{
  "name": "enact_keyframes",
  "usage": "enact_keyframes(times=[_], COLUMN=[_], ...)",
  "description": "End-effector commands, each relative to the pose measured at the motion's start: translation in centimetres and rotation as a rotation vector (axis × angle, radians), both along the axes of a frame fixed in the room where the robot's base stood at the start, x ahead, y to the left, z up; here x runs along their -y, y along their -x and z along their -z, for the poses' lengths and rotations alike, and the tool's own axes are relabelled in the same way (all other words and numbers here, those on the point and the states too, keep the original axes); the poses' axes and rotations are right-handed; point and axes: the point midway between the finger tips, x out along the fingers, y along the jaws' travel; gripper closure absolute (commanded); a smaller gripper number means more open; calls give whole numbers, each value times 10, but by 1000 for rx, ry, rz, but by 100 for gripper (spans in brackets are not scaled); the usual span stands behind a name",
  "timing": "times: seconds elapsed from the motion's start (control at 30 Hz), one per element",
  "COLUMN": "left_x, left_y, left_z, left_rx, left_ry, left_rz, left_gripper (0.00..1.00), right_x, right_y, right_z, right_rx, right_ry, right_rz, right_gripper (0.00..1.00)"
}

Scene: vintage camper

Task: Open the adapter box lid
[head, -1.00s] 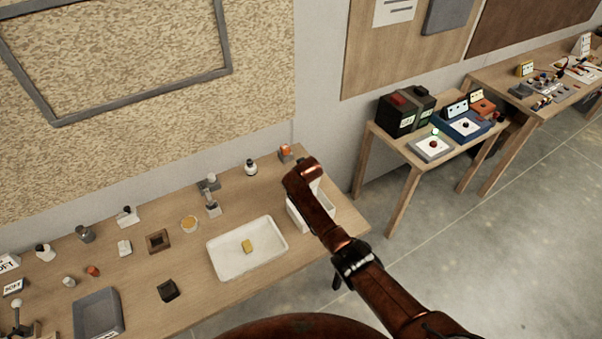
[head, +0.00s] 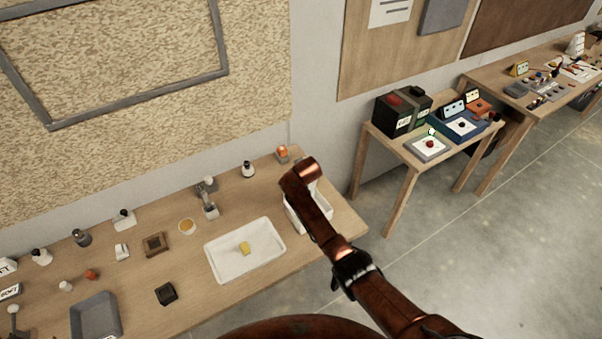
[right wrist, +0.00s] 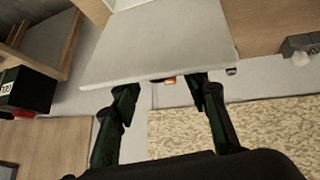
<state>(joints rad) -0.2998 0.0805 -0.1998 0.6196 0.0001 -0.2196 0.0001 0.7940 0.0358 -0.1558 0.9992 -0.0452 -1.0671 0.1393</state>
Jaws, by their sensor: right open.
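The adapter box appears to be the white box (head: 293,214) at the right end of the near table in the head view. My right arm crosses over it and hides much of it. In the right wrist view, a flat pale panel (right wrist: 165,42), which looks like its lid, fills the upper middle. My right gripper (right wrist: 163,83) is open, with its two dark fingertips close to the panel's near edge. Nothing shows held between them; I cannot tell whether they touch the panel. How far the lid is raised is unclear. My left gripper is not in view.
A white tray (head: 222,267) with a yellow block (head: 244,248) lies left of the box. A small orange-topped item (head: 282,153) stands behind it. Several small items and a grey tray (head: 95,315) occupy the table's left part. A side table with a black box (head: 401,112) stands right.

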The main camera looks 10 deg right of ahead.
Motion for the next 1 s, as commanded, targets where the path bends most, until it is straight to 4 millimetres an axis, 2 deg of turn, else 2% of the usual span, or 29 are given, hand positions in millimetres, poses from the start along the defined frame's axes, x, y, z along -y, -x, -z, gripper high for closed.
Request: enact_keyframes(times=[0.3,0.5,1.0], left_x=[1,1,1], left_y=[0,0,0], left_z=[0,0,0], left_rx=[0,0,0], left_ry=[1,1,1], left_rz=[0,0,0], left_gripper=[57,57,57], right_x=[-1,-2,-1], right_y=[34,51,56], right_z=[-41,-59,-66], right_rx=[4,2,0], right_ry=[-2,-2,-1], right_rz=[-1,0,1], right_gripper=[59,59,59])
